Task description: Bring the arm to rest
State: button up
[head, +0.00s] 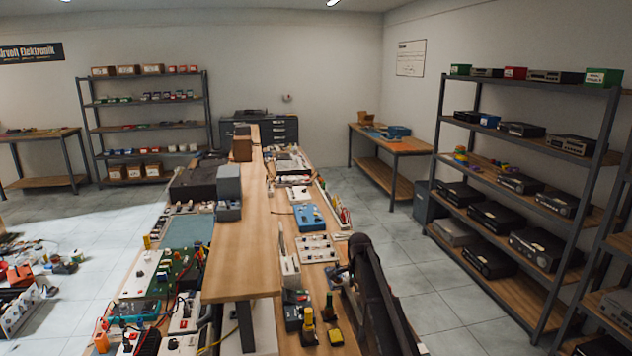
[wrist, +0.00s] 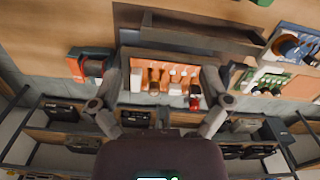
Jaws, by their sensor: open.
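My gripper (wrist: 160,100) shows in the wrist view with its two fingers spread wide apart. It is open and nothing is between the fingers. Behind the gap lies an orange tray (wrist: 170,72) with several small parts in it, apart from the fingers as far as I can tell. In the head view my dark arm (head: 378,295) stands at the lower middle right, over the right side of the workbench. The gripper itself cannot be made out in the head view.
A long wooden workbench (head: 240,240) full of electronics runs away from me. A metal shelf (head: 520,195) with hifi units stands on the right, with clear tiled floor (head: 430,300) between. A side table (head: 390,145) stands at the back. Loose items lie on the floor at left.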

jog(key=s+d+f+n+b, duration=0.1)
jog(key=s+f+n+b, duration=0.1)
jog(key=s, duration=0.9)
jog(key=s+d+f+n+b, duration=0.1)
jog(key=s+f+n+b, duration=0.2)
jog(key=s+n, duration=0.4)
jog(key=s+d+f+n+b, duration=0.1)
jog(key=s+f+n+b, duration=0.2)
jog(key=s, duration=1.3)
jog(key=shift+d+f+n, duration=0.2)
jog(key=shift+f+n, duration=0.1)
jog(key=shift+n, duration=0.4)
jog(key=shift+s, duration=0.1)
